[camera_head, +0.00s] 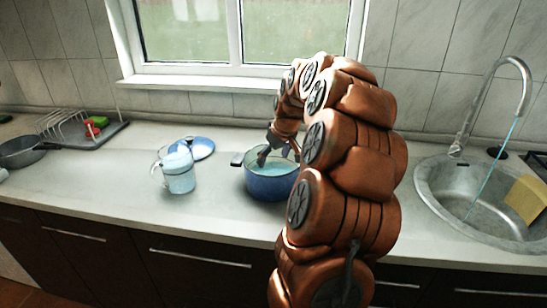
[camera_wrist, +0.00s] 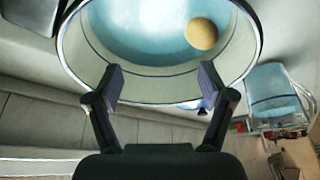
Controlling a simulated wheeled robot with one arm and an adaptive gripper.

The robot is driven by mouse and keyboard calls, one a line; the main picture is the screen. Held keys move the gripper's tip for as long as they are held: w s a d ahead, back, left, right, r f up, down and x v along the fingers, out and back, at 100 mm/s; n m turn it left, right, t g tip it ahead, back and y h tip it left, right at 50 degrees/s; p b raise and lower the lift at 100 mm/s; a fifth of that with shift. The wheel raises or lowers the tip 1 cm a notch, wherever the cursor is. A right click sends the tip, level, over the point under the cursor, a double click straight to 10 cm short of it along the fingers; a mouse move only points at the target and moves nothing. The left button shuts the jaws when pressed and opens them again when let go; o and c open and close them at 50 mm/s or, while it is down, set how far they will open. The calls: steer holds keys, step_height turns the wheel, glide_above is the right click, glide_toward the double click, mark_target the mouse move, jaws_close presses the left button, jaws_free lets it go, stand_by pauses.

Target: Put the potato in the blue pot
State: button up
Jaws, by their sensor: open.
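The blue pot (camera_head: 270,186) stands on the counter below the window, its rim open upward. My gripper (camera_head: 279,152) is over the pot's opening, pointing down. In the wrist view my gripper (camera_wrist: 161,82) has its two fingers spread wide, with nothing between them. The potato (camera_wrist: 201,34) is a round, yellowish-tan thing within the pot's opening, against the pale blue inside and near the pot's wall. It is apart from both fingers. The pot's rim (camera_wrist: 258,45) shows around it. The potato is not visible in the head view.
A glass jug (camera_head: 179,173) with pale blue contents stands left of the pot, with a blue lid (camera_head: 197,148) behind it. A dish rack (camera_head: 66,126) and a dark pan (camera_head: 22,152) are at far left. The sink (camera_head: 472,205) and tap (camera_head: 490,90) are at right.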

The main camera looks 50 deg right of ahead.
steer(key=shift+r, duration=0.1)
step_height(320, 180, up, 7)
steer(key=shift+p, duration=0.45)
stand_by(0.5)
steer(key=s+a+n+g+y+p, duration=0.1)
steer(key=s+a, duration=0.3)
steer(key=a, duration=1)
steer(key=s+a+n+g+y+p, duration=0.15)
steer(key=s+a, duration=0.25)
steer(key=a, duration=0.9)
steer(key=s+a+f+g, duration=0.1)
steer(key=s+a, duration=0.2)
steer(key=s, duration=0.4)
steer(key=s+a+f+g+h, duration=0.1)
steer(key=s+a+f, duration=0.1)
steer(key=s+a, duration=0.2)
steer(key=s+a+f+g, duration=0.1)
steer(key=s+a+f, duration=0.1)
steer(key=s, duration=0.8)
steer(key=shift+s+a+f+g+h+p, duration=0.25)
steer(key=shift+a+g+h+p, duration=0.1)
steer(key=shift+a, duration=0.3)
steer(key=shift+m, duration=0.25)
